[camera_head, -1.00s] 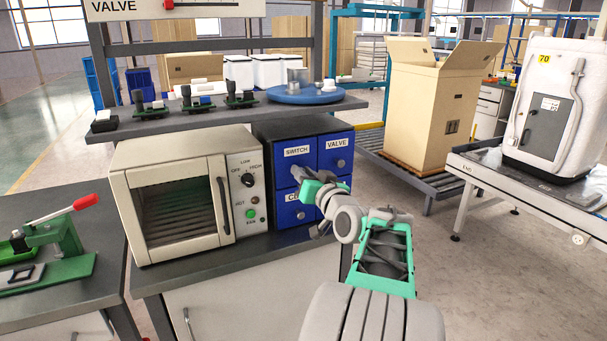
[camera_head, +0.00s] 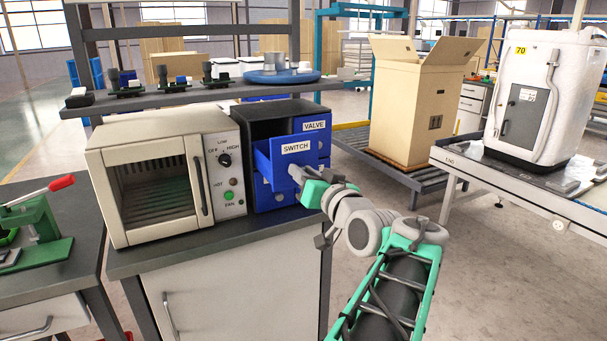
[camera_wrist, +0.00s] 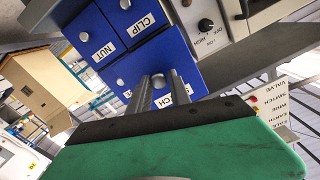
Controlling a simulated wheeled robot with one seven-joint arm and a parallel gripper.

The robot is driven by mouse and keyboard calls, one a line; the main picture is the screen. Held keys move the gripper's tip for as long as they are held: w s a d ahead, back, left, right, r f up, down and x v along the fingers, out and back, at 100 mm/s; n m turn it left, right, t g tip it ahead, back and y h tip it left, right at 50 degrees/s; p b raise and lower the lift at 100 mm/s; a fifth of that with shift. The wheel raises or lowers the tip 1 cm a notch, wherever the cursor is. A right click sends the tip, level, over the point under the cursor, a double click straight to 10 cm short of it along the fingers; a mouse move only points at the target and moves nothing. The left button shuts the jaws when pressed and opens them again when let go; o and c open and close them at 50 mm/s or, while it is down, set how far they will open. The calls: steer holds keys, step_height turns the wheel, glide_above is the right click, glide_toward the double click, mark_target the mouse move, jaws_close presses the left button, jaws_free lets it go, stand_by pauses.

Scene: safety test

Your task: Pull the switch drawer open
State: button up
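The switch drawer (camera_head: 283,156) is the upper left drawer of a blue drawer cabinet (camera_head: 262,125). It stands well out from the cabinet, and its open top shows. My gripper (camera_head: 297,173) is at the lower right of its front, where its knob is. In the wrist view, my gripper's two fingers (camera_wrist: 161,86) are on either side of the round knob (camera_wrist: 158,79) and look closed on it. The fingers partly hide the SWITCH label. The drawer's contents cannot be made out.
The valve drawer (camera_head: 313,138) is shut beside it. The clip drawer (camera_wrist: 130,20) and nut drawer (camera_wrist: 98,42) show in the wrist view. A toaster oven (camera_head: 165,180) stands left of the cabinet. A shelf (camera_head: 170,98) with small parts runs behind. A carton (camera_head: 420,105) is farther right.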

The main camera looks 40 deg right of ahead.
steer(key=o, duration=0.4)
steer(key=shift+d, duration=0.1)
steer(key=shift+c, duration=0.2)
steer(key=v, duration=0.8)
